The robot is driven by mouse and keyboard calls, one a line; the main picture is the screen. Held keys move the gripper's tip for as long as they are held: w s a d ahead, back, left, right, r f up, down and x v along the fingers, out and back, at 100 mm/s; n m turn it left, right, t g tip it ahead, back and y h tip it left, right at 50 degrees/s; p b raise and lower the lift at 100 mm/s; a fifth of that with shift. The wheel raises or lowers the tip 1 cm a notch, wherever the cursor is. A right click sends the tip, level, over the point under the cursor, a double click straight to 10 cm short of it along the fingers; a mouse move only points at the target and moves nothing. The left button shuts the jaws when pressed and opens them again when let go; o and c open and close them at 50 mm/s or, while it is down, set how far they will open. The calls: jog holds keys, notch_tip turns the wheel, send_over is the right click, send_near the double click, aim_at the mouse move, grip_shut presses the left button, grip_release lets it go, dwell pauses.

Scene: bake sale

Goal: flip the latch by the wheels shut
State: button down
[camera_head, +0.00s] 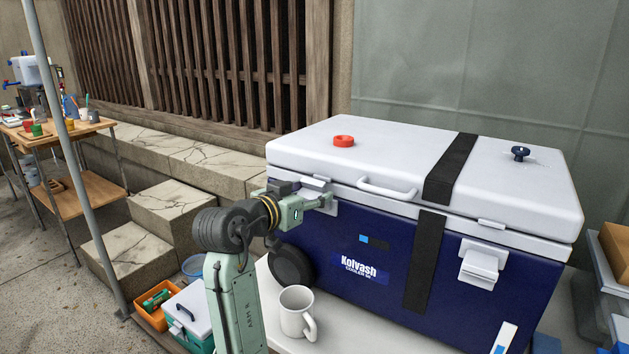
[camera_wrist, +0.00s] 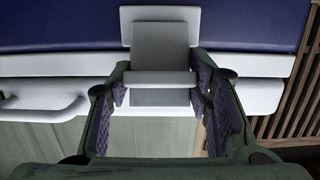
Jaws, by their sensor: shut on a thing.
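A dark blue cooler with a white lid (camera_head: 505,165) stands on a white surface, a black wheel (camera_head: 292,266) at its left end. The lid lies down on the body. The latch by the wheel (camera_head: 316,183) is at the left of the front, partly hidden by my gripper (camera_head: 326,201). In the wrist view the latch shows as a white plate with a grey flap (camera_wrist: 163,45) and a pale crossbar. My gripper (camera_wrist: 160,84) is shut on this latch, with a finger at each side of the crossbar. Whether the latch is hooked is not clear.
A second latch (camera_head: 481,264) is at the cooler's right front. A lid handle (camera_head: 386,189) is just right of my gripper. A white mug (camera_head: 297,313) stands below my arm. A teal box (camera_head: 190,310) and an orange bin (camera_head: 152,312) are at lower left.

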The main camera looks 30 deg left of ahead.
jog(key=shift+w+r+g+p, duration=0.45)
jog(key=shift+g+p, duration=0.55)
jog(key=shift+p, duration=0.4)
jog(key=shift+f, duration=0.15)
jog(key=c, duration=0.8)
grip_release()
jog(key=shift+s, duration=0.1)
jog(key=v, duration=1.1)
jog(key=shift+s+r, duration=0.25)
jog(key=shift+s, duration=0.1)
